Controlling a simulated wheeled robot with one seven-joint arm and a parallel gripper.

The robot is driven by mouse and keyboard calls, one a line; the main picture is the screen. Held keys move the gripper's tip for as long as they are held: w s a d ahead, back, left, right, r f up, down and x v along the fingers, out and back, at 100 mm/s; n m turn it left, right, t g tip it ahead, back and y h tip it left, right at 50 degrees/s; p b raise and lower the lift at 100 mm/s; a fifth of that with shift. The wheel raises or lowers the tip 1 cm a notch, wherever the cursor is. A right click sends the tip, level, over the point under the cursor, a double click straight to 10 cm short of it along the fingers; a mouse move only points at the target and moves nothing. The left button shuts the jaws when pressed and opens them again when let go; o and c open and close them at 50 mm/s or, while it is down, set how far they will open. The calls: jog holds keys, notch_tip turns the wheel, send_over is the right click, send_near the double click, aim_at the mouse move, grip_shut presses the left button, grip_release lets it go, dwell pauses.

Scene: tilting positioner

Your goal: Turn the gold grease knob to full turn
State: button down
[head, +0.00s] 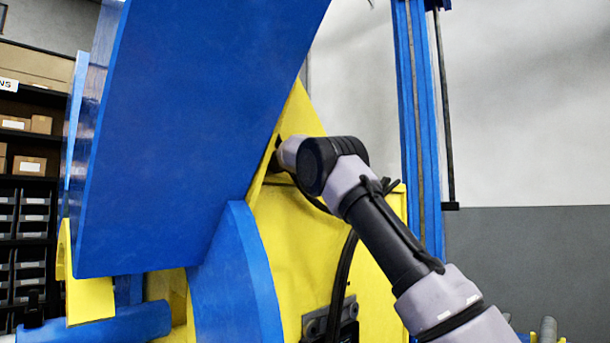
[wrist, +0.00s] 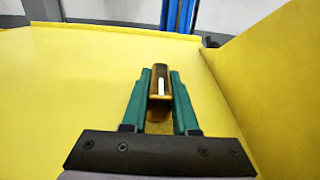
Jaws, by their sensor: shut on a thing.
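The gold grease knob (wrist: 159,77) shows in the wrist view, with a white mark on its face. My gripper (wrist: 160,90) has its two green fingers on either side of the knob, shut on it. The knob sits at the yellow surface (wrist: 70,85) of the positioner. In the head view my arm reaches to the yellow body (head: 310,235), and the wrist end goes behind the large blue plate's edge. The knob and the fingers are hidden in the head view.
A large tilted blue plate (head: 190,120) stands close to the left of my arm. A yellow wall (wrist: 270,80) rises right of my gripper in the wrist view. A blue post (head: 418,120) stands behind my arm. Shelves with boxes (head: 28,165) are at the far left.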

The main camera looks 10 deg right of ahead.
jog(key=c, duration=0.7)
grip_release()
jog(key=shift+r, duration=0.15)
notch_tip(320, 180, up, 8)
jog(key=shift+f, duration=0.25)
jog(key=shift+w+d+r, duration=0.1)
jog(key=shift+d+r, duration=0.05)
jog(key=shift+r, duration=0.9)
